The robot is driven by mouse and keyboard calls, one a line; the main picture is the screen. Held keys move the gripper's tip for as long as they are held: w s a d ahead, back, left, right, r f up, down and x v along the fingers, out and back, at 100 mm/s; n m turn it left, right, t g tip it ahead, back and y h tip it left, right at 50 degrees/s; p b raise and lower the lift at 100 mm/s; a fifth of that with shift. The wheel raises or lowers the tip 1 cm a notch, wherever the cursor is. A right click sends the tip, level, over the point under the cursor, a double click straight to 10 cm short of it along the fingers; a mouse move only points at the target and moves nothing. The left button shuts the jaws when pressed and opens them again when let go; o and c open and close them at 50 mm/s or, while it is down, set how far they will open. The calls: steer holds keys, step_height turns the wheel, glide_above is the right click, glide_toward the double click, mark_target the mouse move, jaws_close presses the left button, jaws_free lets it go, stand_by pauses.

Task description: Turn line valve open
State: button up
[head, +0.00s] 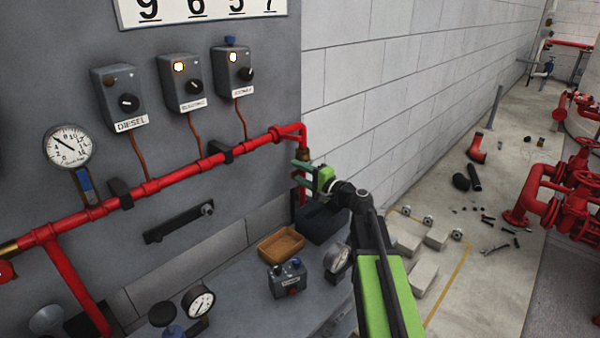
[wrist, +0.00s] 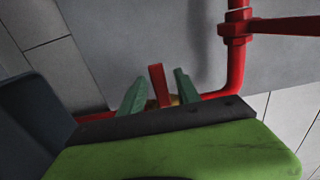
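The line valve has a red lever handle (wrist: 157,84), seen in the wrist view standing up between my two green fingertips. A bit of brass, probably its body, shows beside the handle's base. In the head view the brass valve body (head: 303,155) sits on the red pipe just below its downward bend at the right end. My gripper (head: 301,176) is at the valve, its fingers apart. In the wrist view my gripper (wrist: 160,95) has one finger on each side of the handle, with a gap visible on both sides. Its lower part is hidden by my gripper body.
A red pipe (head: 170,178) runs along the grey panel, under several control boxes (head: 182,83). A pressure gauge (head: 68,145) is at left. Below are a brown tray (head: 280,244) and a small grey box (head: 287,278). A white block wall (head: 375,90) stands right of the panel.

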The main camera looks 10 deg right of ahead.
steer(key=shift+w+a, duration=0.1)
jaws_close()
stand_by(1.3)
